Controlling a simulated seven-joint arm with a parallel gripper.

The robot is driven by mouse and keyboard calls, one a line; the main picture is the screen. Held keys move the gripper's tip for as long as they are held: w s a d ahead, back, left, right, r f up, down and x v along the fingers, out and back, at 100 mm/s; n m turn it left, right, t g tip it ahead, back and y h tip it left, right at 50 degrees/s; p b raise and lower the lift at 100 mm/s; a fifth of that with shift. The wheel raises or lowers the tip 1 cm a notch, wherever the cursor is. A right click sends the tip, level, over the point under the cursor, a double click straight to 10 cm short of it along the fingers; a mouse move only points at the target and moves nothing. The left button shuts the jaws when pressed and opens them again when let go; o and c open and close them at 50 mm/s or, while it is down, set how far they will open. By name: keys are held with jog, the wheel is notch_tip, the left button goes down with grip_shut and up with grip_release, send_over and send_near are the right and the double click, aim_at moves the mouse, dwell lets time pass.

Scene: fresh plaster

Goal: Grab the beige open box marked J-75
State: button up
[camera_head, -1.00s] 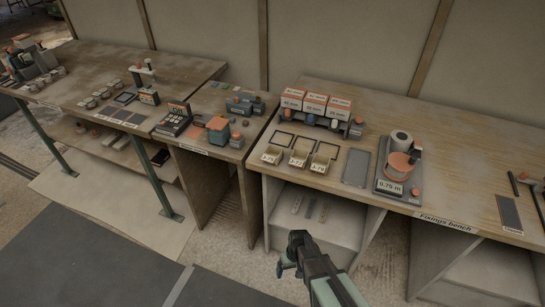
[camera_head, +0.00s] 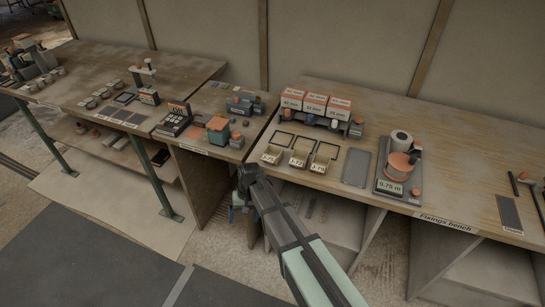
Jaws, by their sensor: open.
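Three small beige open boxes stand in a row near the front edge of the fixings bench (camera_head: 440,160). The right one (camera_head: 319,167) seems to read J-75, though its label is tiny. The middle box (camera_head: 297,163) and the left box (camera_head: 270,159) carry similar small labels. My gripper (camera_head: 240,187) is open and empty, in front of the bench's left front corner. In the picture it is left of and below the boxes, clear of them. Its fingers are small and partly hidden by the wrist.
Dark empty frames (camera_head: 327,154) lie behind the boxes. A rack with orange-and-white cartons (camera_head: 313,105) stands further back. A grey plate (camera_head: 356,168) lies to the right, then a device with a 0.75 m display (camera_head: 390,187). A keypad device (camera_head: 175,119) stands on the left bench.

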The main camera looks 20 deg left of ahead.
notch_tip(320, 180, up, 19)
jog(key=w+m+h, duration=0.1)
jog(key=w+m, duration=0.2)
jog(key=m, duration=0.1)
jog(key=w+d+r+m+t, duration=0.1)
jog(key=w+d+r+m, duration=0.15)
jog(key=w+r, duration=0.45)
jog(key=w+d+r+m+t, duration=0.1)
jog(key=w+d+r+t, duration=0.15)
jog(key=w+r, duration=0.45)
send_near(273, 152)
jog(key=s, duration=0.1)
jog(key=s+d+f, duration=0.1)
jog(key=shift+s+d+f+g, duration=0.15)
jog(key=shift+s+d+g, duration=0.1)
jog(key=shift+s+g, duration=0.1)
jog(key=shift+w+a+f, duration=0.1)
jog(key=shift+f, duration=1.35)
jog(key=shift+w+a+f, duration=0.1)
jog(key=shift+f, duration=1.4)
jog(key=shift+c, duration=0.2)
jog(key=c, duration=1)
jog(key=shift+r, duration=0.15)
